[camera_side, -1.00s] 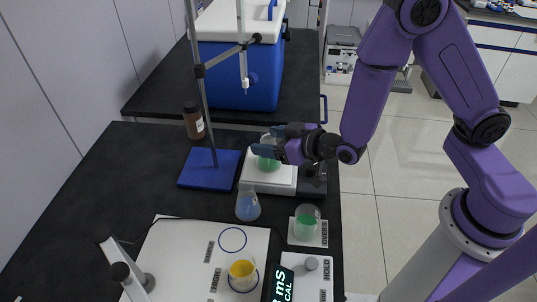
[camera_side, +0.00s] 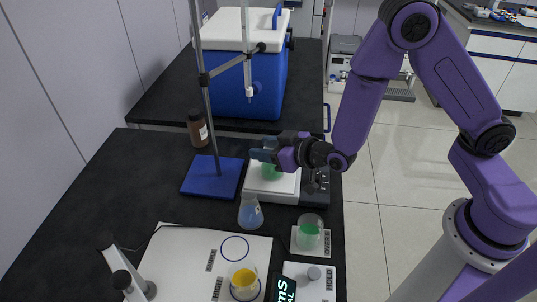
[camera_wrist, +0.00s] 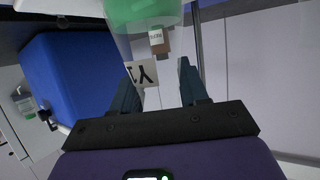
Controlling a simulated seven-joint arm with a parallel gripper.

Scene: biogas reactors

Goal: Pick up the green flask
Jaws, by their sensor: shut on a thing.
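The green flask (camera_side: 271,172) is a clear vessel with green liquid, at the white plate of the bench device (camera_side: 270,190) in the side view. My gripper (camera_side: 262,153) is shut on its upper part, which the fingers largely hide. I cannot tell whether its base touches the plate. In the wrist view, the green liquid (camera_wrist: 145,12) shows at the top edge, beyond my two fingers (camera_wrist: 157,85).
A blue-liquid flask (camera_side: 250,212), a beaker with green liquid (camera_side: 310,234) and a yellow-liquid beaker (camera_side: 243,279) stand nearer the front. A stand with a blue base (camera_side: 212,177) and a brown bottle (camera_side: 197,128) are left of my gripper. A blue box (camera_side: 230,85) stands behind.

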